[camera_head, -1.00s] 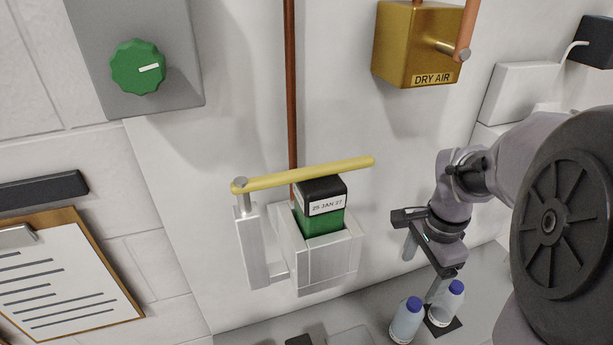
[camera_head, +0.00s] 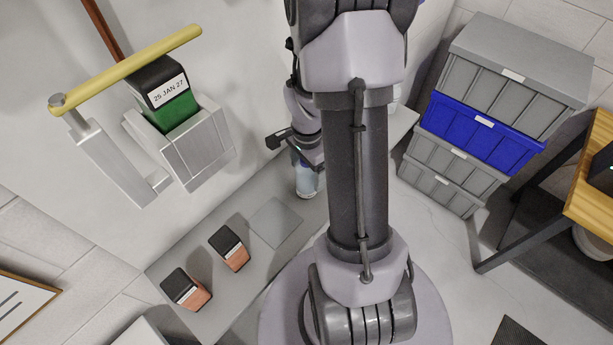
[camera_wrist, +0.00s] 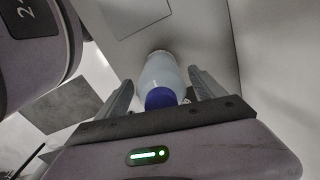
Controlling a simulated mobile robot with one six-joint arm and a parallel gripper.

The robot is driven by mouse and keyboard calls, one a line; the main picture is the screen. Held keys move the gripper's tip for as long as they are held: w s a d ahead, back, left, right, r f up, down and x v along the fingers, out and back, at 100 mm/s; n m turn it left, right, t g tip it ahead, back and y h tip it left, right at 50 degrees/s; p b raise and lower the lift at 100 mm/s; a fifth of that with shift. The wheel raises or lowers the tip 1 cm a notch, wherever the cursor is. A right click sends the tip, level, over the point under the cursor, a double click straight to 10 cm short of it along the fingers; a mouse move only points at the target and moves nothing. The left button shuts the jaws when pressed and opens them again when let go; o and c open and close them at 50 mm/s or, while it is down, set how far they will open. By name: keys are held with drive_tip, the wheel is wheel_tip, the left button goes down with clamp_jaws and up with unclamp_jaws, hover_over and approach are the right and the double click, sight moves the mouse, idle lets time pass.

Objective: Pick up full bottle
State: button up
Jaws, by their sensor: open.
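A pale bottle with a blue cap (camera_wrist: 163,72) stands between the two fingers of my gripper (camera_wrist: 160,78) in the wrist view. The fingers are open, one on each side of it, with gaps visible. The head view shows part of a pale bottle (camera_head: 307,182) just below my gripper (camera_head: 300,152), partly hidden by the gripper and arm. I cannot tell how full the bottle is. Only one bottle is clearly seen now.
Two black-and-orange blocks (camera_head: 230,248) stand on the grey bench (camera_head: 215,285). A yellow bar (camera_head: 130,68) crosses above a holder with a green block (camera_head: 170,110). Stacked crates (camera_head: 478,120) and a wooden table (camera_head: 592,175) stand at the right.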

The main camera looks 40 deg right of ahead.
drive_tip(key=shift+w+f, duration=0.15)
drive_tip(key=shift+f, duration=0.65)
clamp_jaws()
drive_tip(key=shift+r, duration=0.1)
drive_tip(key=shift+r, duration=0.1)
